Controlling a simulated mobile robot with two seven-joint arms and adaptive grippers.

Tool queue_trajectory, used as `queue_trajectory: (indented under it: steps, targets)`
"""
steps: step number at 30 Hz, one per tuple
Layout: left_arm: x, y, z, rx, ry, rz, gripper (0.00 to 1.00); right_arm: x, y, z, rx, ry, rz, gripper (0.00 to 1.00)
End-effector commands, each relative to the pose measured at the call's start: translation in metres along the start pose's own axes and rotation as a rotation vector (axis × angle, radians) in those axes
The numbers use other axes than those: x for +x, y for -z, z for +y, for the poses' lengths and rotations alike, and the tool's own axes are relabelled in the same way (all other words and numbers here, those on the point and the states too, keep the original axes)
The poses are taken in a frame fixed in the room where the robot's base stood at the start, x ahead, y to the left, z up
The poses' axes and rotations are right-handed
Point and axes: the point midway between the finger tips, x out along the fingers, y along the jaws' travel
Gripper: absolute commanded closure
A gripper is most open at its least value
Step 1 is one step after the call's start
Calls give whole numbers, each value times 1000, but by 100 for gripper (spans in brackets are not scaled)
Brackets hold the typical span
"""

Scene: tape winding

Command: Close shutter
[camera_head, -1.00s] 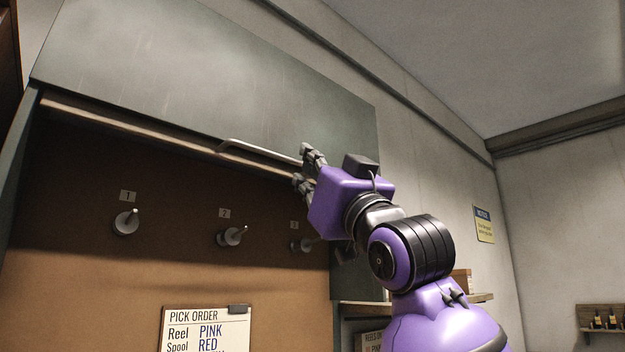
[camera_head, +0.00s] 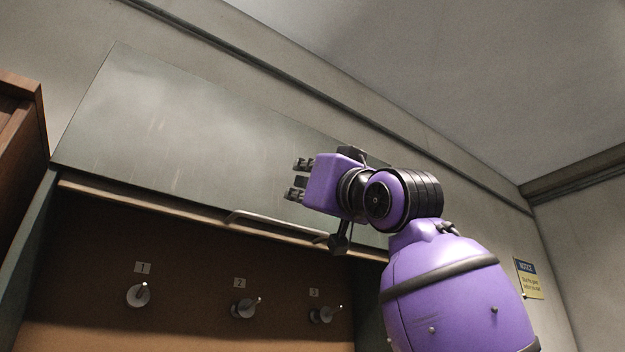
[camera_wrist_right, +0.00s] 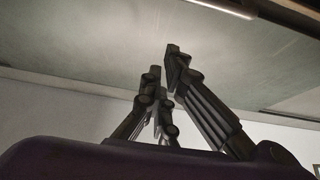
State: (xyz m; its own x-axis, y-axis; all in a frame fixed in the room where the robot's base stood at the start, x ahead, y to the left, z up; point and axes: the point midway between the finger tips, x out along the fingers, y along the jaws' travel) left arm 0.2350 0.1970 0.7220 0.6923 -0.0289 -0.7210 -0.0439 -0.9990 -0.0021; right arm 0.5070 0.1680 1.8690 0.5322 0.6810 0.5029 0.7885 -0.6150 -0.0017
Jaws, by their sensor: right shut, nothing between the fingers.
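The shutter (camera_head: 190,130) is a worn grey-green panel across the upper part of a cabinet in the head view. Its lower edge stands above the pegs, so the bay below is open. A pale bar handle (camera_head: 275,223) runs along the lower edge, right of centre. My right gripper (camera_head: 298,179) is in front of the panel, above the handle and apart from it. It is shut and empty. In the right wrist view its fingers (camera_wrist_right: 163,62) point up toward the panel surface (camera_wrist_right: 100,45). My left gripper is not in view.
Numbered pegs 1 (camera_head: 138,294), 2 (camera_head: 246,307) and 3 (camera_head: 326,313) stick out of the back board inside the bay. A wooden cabinet (camera_head: 20,140) stands at the left edge. A notice (camera_head: 530,278) hangs on the right wall.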

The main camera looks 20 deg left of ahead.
Motion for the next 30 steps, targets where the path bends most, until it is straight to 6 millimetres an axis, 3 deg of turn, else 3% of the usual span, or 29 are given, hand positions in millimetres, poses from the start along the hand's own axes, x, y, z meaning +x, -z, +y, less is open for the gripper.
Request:
queue_trajectory:
  steps: [5,9,15,30]
  targets:
    - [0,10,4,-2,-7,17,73,28,2,-2,0,2,-1,100]
    - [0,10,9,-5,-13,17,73,22,-20,0,2,1,-1,100]
    - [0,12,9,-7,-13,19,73,16,-35,0,-1,0,0,100]
    - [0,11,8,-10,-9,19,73,14,-40,2,0,0,0,100]
